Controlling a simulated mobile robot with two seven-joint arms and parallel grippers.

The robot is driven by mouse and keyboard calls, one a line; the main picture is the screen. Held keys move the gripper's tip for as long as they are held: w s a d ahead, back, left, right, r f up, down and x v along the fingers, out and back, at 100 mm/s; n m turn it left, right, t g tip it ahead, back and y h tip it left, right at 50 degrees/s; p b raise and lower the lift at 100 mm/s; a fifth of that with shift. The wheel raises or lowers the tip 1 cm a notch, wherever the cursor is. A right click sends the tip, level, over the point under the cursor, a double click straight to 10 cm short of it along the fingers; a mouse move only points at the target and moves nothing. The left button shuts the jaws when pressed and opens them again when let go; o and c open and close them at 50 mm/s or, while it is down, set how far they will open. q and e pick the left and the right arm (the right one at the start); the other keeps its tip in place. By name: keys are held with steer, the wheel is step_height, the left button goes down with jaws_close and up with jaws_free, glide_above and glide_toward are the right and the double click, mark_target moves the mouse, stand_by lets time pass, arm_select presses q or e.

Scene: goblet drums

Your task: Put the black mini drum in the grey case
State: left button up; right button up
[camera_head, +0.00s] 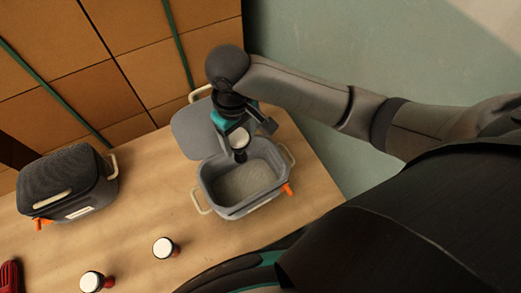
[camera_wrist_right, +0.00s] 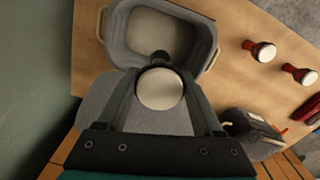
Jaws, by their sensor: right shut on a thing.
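The black mini drum (camera_head: 239,140), with a white head and a dark foot, is held between the fingers of my right gripper (camera_head: 237,134). In the right wrist view the drum (camera_wrist_right: 160,88) sits between both fingers, with its dark foot pointing toward the case. The grey case (camera_head: 237,211) stands open on the table, with its lid (camera_head: 188,138) folded back. The drum is over the case's rear side, near the lid hinge; its height above the rim is hard to tell. The case (camera_wrist_right: 206,35) looks empty inside. My left gripper is not in view.
A dark closed case (camera_head: 68,184) stands at the left of the table (camera_head: 140,225). Two red drums with white heads (camera_head: 164,248) (camera_head: 92,281) stand at the front left. A red object (camera_head: 9,276) lies at the left edge. Stacked boxes (camera_head: 110,50) and a wall are behind.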

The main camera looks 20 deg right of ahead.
step_height(320, 180, down, 20)
steer(key=b, duration=0.7)
steer(key=shift+r, duration=0.25)
steer(key=shift+f, duration=0.25)
steer(key=shift+r, duration=0.1)
steer(key=o, duration=1)
steer(key=shift+f, duration=0.2)
steer(key=o, duration=0.4)
steer(key=shift+c, duration=0.2)
steer(key=shift+r, duration=0.15)
